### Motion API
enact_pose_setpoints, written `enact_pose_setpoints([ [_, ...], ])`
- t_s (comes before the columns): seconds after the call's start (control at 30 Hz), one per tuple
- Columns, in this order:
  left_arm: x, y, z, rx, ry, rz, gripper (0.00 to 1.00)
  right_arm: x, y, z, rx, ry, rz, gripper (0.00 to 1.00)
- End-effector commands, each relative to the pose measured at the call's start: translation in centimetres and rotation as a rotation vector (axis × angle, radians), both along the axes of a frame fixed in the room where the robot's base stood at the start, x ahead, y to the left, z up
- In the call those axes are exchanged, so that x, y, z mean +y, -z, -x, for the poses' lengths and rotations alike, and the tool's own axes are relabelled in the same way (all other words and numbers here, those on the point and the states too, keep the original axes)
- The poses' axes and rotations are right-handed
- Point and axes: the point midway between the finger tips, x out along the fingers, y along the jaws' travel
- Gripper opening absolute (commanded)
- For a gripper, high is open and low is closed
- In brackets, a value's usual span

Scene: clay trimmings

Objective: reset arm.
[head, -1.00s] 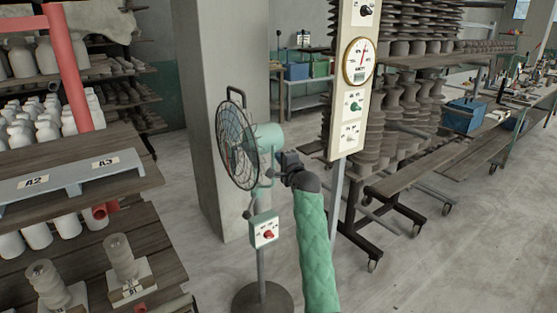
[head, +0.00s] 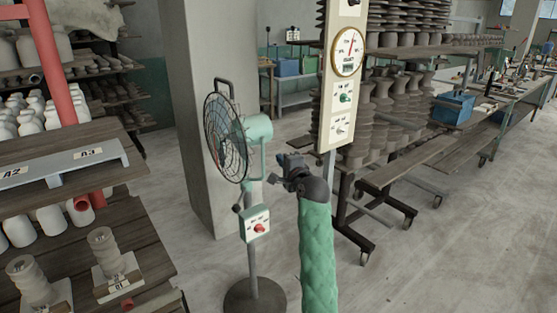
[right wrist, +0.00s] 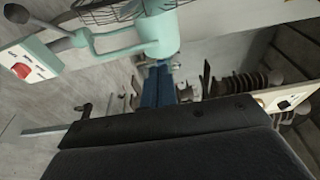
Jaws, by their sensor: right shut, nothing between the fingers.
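My right gripper (head: 282,176) is in the middle of the head view, at the end of a green-sleeved arm of mine. It is shut and empty. It appears just right of a green pedestal fan (head: 257,130) in that view; I cannot tell the exact gap. In the right wrist view the fan's green motor housing and bracket (right wrist: 160,38) fill the top middle, and the fan's control box with a red knob (right wrist: 25,68) is at the upper left. My left gripper is not in view.
A panel with a gauge and knobs (head: 340,100) stands right of my right gripper. Shelves with white bottles (head: 60,165) are at the left, before a concrete pillar (head: 190,60). A wheeled rack of grey insulators (head: 400,105) is behind the panel. Floor is clear at the lower right (head: 470,260).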

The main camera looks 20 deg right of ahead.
Motion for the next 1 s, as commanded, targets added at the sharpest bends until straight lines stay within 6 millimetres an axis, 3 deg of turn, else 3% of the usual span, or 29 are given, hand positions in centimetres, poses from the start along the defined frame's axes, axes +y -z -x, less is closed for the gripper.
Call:
enact_pose_setpoints([
  [0.2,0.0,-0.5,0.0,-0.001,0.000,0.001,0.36,0.0,0.0,0.4,-0.002,0.000,0.013,0.00],
  [0.33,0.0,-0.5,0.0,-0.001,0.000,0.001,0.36,0.1,0.2,0.4,-0.001,-0.006,0.113,0.00],
  [0.6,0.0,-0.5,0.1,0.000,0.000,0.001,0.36,0.6,2.8,1.1,0.090,-0.076,0.578,0.00],
  [0.87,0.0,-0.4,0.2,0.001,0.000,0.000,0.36,2.4,3.9,2.5,0.147,-0.174,0.932,0.00],
  [1.0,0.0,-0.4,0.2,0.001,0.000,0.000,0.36,3.6,6.4,4.2,0.195,-0.252,1.110,0.00],
])
